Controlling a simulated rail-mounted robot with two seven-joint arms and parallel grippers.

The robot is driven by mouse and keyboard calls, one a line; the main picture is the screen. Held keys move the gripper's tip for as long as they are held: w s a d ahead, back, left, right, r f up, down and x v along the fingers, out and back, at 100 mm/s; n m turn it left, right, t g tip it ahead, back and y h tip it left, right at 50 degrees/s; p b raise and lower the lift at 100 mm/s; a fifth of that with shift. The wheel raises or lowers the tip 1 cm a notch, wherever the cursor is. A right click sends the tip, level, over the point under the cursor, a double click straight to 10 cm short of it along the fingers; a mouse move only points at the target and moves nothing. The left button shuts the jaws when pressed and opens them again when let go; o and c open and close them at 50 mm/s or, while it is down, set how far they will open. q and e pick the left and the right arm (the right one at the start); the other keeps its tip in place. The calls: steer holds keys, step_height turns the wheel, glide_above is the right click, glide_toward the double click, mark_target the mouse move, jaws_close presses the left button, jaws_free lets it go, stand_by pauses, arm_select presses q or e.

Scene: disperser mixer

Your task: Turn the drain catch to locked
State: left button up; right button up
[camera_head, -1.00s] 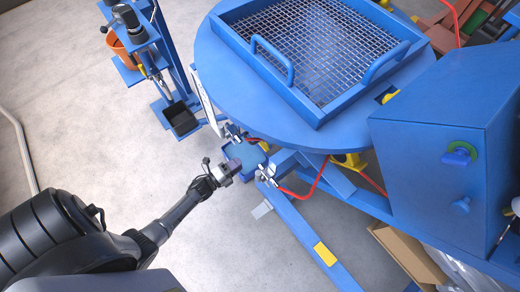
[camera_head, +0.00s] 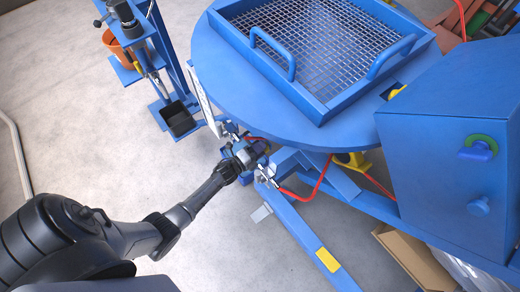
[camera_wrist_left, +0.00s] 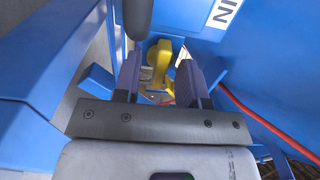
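A yellow lever-like part, which looks like the drain catch (camera_wrist_left: 161,58), shows in the left wrist view against blue metalwork. My left gripper (camera_wrist_left: 160,78) is open, with its two dark fingers on either side of the yellow part and a gap visible beside it. I cannot tell whether the fingers touch it or how far ahead it lies. In the head view my left gripper (camera_head: 260,148) is under the near edge of the round blue table and largely covers the spot. The right gripper is not in view.
The round blue table (camera_head: 230,75) carries a mesh tray (camera_head: 310,50). Red hoses (camera_head: 316,181) and silver fittings (camera_head: 265,175) are close to my left gripper. A blue cabinet (camera_head: 440,150) stands at right, a blue stand with an orange pot (camera_head: 118,47) at upper left. Floor at left is clear.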

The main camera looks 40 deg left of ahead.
arm_select(q)
jaws_close()
stand_by(0.3)
steer(key=shift+n, duration=0.3)
steer(key=n+p, duration=0.4)
steer(key=n, duration=1.3)
steer(key=shift+f+n, duration=0.1)
steer(key=shift+n, duration=0.2)
stand_by(0.5)
